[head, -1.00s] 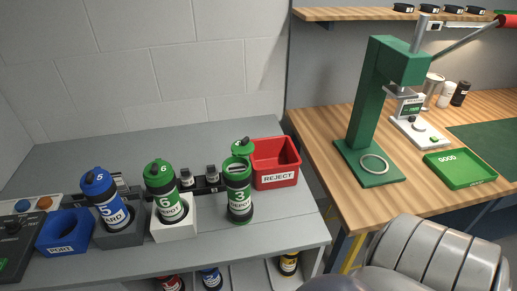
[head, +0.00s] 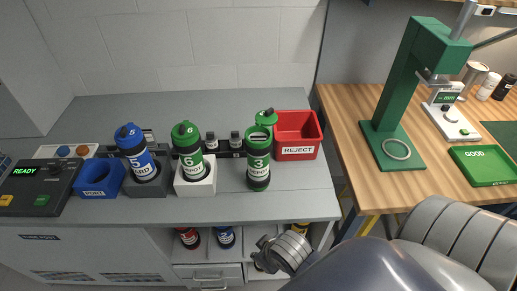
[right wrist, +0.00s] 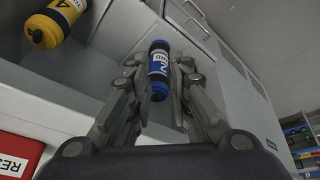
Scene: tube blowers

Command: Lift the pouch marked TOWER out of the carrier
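A green-and-black carrier marked 3 DEPOT (head: 259,172) stands upright on the grey bench in the head view. Its green cap (head: 266,117) appears swung open behind its mouth. I see no pouch marked TOWER that I can make out; the inside of the carrier is too small to tell. My right gripper (head: 262,254) is low in front of the bench, below and apart from this carrier. In the right wrist view (right wrist: 159,75) its fingers are apart, with a blue carrier (right wrist: 159,70) visible between them, seemingly beyond on the shelf. My left gripper is out of view.
Carriers 5 (head: 138,158) and 6 (head: 188,150) stand in holders at left. A red REJECT bin (head: 298,151) is right of carrier 3. A green press (head: 408,80) and GOOD tray (head: 482,166) are on the wooden table. Several carriers lie on the lower shelf.

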